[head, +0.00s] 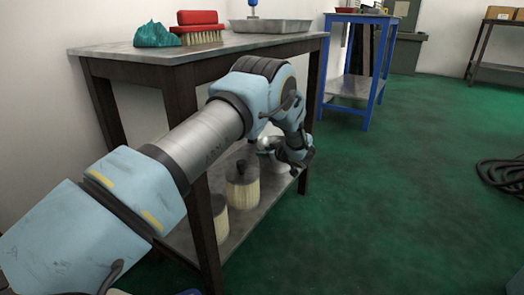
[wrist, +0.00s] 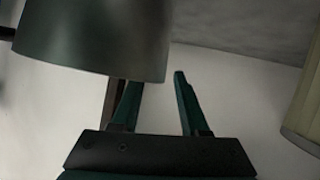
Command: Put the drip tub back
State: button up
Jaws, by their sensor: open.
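A grey metal tub-like vessel (wrist: 95,40), which I take for the drip tub, fills the upper left of the wrist view. Its lower edge in the picture overlaps the tip of my left-hand finger. My gripper (wrist: 158,80) is open, and only pale wall shows between its fingers. I cannot tell whether the finger touches the vessel. In the head view a small shiny grey shape, probably the same vessel, shows by my arm's end at the lower shelf (head: 245,218); my wrist hides most of it.
A cream filter (head: 242,188) with a dark cap stands on the lower shelf, another (head: 219,215) nearer. A cream filter edge (wrist: 306,105) shows right of my gripper. The tabletop holds a red brush (head: 198,27), teal cloth (head: 157,36) and grey tray (head: 272,26).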

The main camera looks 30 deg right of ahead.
jog(key=p+v, duration=0.3)
jog(key=v, duration=0.6)
jog(key=shift+s, duration=0.25)
jog(key=shift+s+d+r, duration=0.1)
jog(key=shift+d, duration=0.05)
